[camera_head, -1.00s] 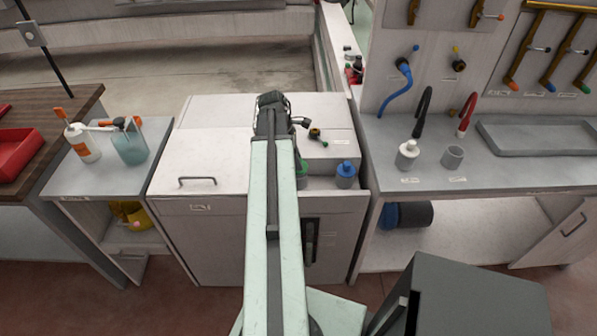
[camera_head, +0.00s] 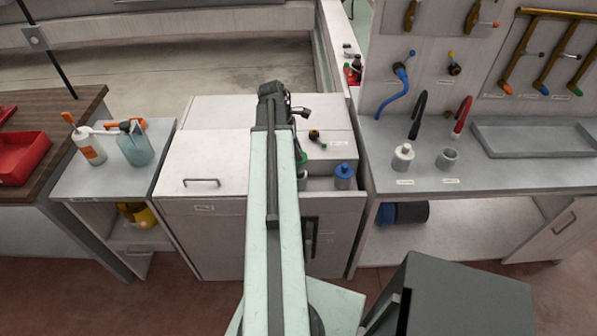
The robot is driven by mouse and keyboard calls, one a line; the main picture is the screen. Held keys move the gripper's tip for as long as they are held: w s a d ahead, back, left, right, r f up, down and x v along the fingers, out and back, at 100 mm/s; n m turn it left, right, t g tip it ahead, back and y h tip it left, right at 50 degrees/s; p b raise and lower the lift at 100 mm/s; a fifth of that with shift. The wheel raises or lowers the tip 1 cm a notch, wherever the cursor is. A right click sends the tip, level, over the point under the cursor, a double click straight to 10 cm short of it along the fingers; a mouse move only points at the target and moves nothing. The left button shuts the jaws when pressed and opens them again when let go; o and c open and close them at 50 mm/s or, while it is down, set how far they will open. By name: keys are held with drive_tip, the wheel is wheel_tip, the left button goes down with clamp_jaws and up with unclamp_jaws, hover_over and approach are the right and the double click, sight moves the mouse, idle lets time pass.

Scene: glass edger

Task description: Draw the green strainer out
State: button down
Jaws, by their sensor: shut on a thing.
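The green strainer (camera_head: 302,158) shows only as a small green piece at the right edge of my arm. The rest of it is hidden behind the arm. It stands above a grey cylindrical body (camera_head: 302,180) in the open recess at the front right of the white machine (camera_head: 215,160). My dark wrist (camera_head: 273,92) is over the machine. My gripper is shut on the strainer, with its fingers mostly hidden by the arm.
A blue-capped bottle (camera_head: 345,176) stands just right of the strainer in the recess. A black and orange knob with a green tip (camera_head: 317,136) is behind it. A side table (camera_head: 85,180) with bottles is at left. A workbench (camera_head: 490,180) is at right.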

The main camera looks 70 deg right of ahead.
drive_tip(key=shift+r, duration=0.25)
wheel_tip(320, 180, up, 4)
drive_tip(key=p, duration=0.4)
drive_tip(key=shift+r, duration=0.15)
